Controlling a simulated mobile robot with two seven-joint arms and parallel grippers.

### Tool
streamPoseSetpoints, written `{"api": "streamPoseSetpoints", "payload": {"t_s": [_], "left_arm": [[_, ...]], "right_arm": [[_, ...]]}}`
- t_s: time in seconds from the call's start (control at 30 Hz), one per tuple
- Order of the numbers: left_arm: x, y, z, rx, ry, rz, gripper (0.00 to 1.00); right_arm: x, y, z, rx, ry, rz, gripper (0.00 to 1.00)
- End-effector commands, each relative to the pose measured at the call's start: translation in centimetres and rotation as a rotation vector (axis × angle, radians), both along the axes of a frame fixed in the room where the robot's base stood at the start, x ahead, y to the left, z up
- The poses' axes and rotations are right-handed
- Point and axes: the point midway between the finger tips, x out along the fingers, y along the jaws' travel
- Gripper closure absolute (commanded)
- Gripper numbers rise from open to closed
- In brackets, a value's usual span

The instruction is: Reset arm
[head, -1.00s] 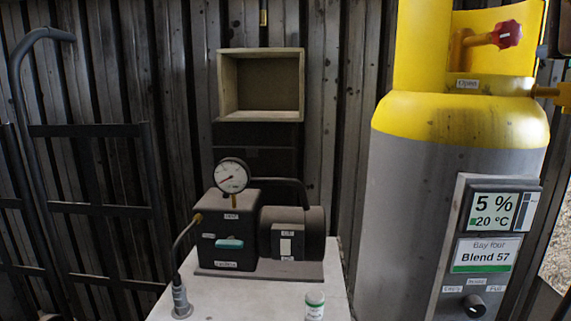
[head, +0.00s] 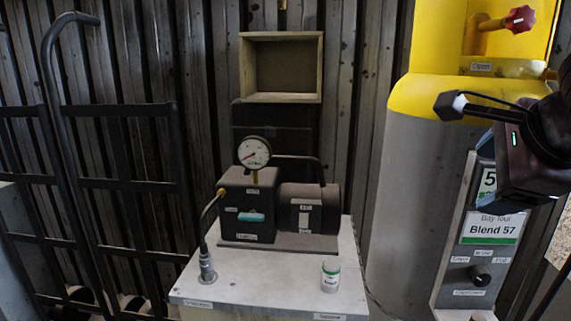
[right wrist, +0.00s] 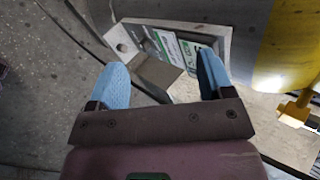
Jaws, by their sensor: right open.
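My right gripper (right wrist: 162,76) shows in the right wrist view with its two blue fingers spread wide apart and nothing between them. In the head view my dark right arm comes in from the right edge, in front of the yellow-topped grey cylinder (head: 405,180), and hides part of the display panel (head: 452,235). In the right wrist view the panel (right wrist: 168,42) lies beyond the fingers, apart from them as far as I can tell. My left gripper and left arm are not in view.
A white-topped stand (head: 270,285) carries a black pump (head: 248,205) with a gauge (head: 254,152) and a small white jar (head: 330,277). An open wooden box (head: 281,97) hangs on the wall. A dark hand truck (head: 122,183) stands left. A red valve knob (head: 520,19) is upper right.

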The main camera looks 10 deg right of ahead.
Motion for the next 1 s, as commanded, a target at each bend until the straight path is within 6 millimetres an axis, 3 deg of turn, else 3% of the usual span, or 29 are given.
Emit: {"api": "streamPoseSetpoints", "payload": {"t_s": [0.03, 0.1, 0.3, 0.4, 0.7, 1.0], "left_arm": [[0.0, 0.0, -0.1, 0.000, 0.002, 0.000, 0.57], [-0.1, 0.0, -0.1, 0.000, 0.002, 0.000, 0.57], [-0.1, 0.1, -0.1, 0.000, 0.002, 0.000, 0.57], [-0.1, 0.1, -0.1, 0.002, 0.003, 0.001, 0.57], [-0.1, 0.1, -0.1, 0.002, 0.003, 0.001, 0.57], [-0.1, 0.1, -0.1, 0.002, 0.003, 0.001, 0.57]], "right_arm": [[-0.1, 0.4, -2.7, 0.100, 0.079, 0.016, 0.26], [-0.5, 1.3, -5.7, 0.232, 0.171, 0.037, 0.26], [-2.5, 4.1, -12.4, 0.632, 0.404, 0.049, 0.26], [-3.6, 5.5, -14.8, 0.842, 0.500, 0.029, 0.26], [-6.1, 8.3, -19.4, 1.487, 0.706, -0.144, 0.26], [-7.1, 7.8, -23.4, 2.113, 0.763, -0.509, 0.26]]}}
